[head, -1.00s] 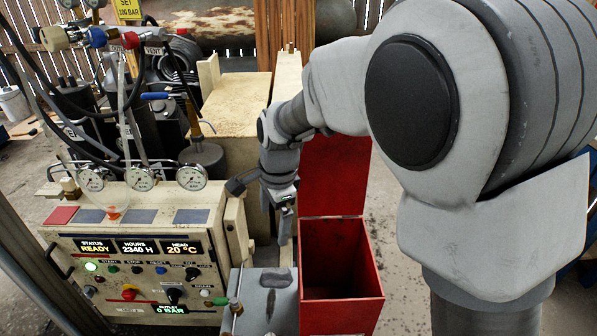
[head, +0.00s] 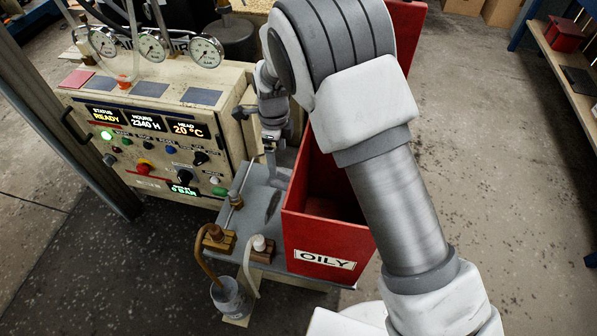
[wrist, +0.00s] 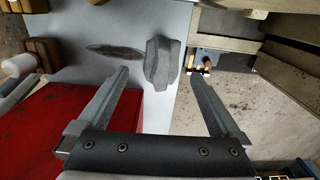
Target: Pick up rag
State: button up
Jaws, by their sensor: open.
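The rag (wrist: 161,62) is a small grey crumpled cloth on the light grey bench top (wrist: 75,28), near its edge in the wrist view. My gripper (wrist: 160,75) is open and empty, its two fingers on either side of the rag in the picture. The rag appears beyond the fingertips; the exact height gap is hard to tell. In the head view my gripper (head: 271,160) points down over the grey bench top (head: 250,215), and the rag is hard to make out beside it.
A dark elongated stain (wrist: 115,51) lies beside the rag. The red bin marked OILY (head: 325,250) stands close on the right, open at the top. The compressor control panel (head: 150,135) is on the left.

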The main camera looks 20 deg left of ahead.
aim_at(282, 171)
jog(key=shift+w+d+f, duration=0.1)
jog(key=shift+w+f, duration=0.05)
jog(key=shift+f, duration=0.35)
jog(key=f, duration=0.2)
jog(key=f+b, duration=0.1)
jog(key=f, duration=0.1)
jog(key=f+b, duration=0.1)
jog(key=f, duration=0.2)
jog(key=shift+w+d, duration=0.1)
jog(key=shift+d, duration=0.15)
jog(key=shift+r, duration=0.1)
jog(key=shift+c, duration=0.3)
jog(key=c, duration=1.4)
